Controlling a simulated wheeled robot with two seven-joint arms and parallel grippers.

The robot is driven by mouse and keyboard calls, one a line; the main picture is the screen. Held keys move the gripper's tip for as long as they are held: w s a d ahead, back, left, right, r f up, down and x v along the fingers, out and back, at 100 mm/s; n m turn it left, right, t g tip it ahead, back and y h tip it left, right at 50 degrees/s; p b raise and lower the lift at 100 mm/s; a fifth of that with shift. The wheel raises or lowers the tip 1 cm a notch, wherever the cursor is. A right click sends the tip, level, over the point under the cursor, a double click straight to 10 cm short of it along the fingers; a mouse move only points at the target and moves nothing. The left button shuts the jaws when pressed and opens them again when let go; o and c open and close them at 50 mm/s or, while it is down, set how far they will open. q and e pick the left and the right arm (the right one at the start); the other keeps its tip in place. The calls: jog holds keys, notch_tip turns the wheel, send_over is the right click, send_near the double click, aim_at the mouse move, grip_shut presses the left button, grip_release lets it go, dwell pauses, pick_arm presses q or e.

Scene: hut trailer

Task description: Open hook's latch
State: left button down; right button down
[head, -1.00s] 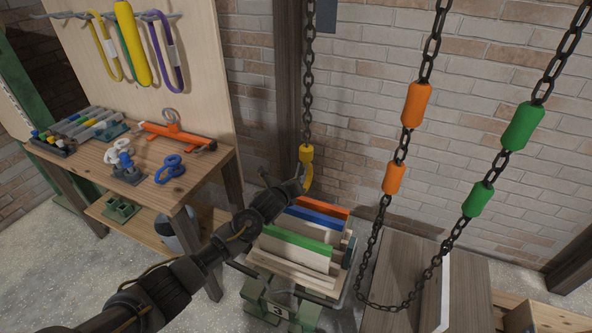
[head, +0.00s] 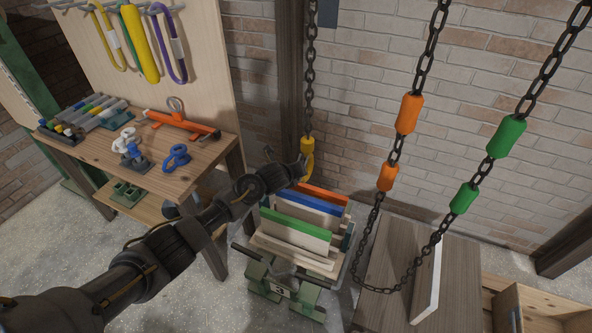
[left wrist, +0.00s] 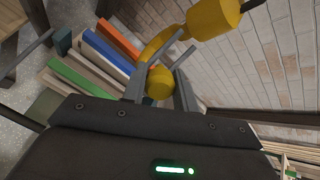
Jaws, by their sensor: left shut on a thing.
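A yellow hook (head: 307,145) hangs at the end of a dark chain, above a crate of boards. In the left wrist view the hook's thick body (left wrist: 214,17) is at the top, and its curved arm runs down to a rounded yellow end (left wrist: 159,82). My left gripper (head: 303,168) is at the hook's lower part. In the left wrist view its grey fingers (left wrist: 162,78) are shut on this rounded yellow part. The latch cannot be told clearly from the rest of the hook. My right gripper is in neither view.
A crate (head: 338,262) of boards with coloured edges stands below the hook. Another chain with orange and green sleeves (head: 506,137) hangs to the right over a wooden box (head: 455,270). A workbench (head: 205,171) with tools stands at left; a brick wall is behind.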

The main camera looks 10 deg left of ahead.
pick_arm(q)
jog(key=c, duration=1.1)
grip_release()
jog(key=v, duration=1)
jog(key=shift+s+b, duration=0.35)
jog(key=shift+a+r, duration=0.1)
jog(key=shift+r, duration=0.05)
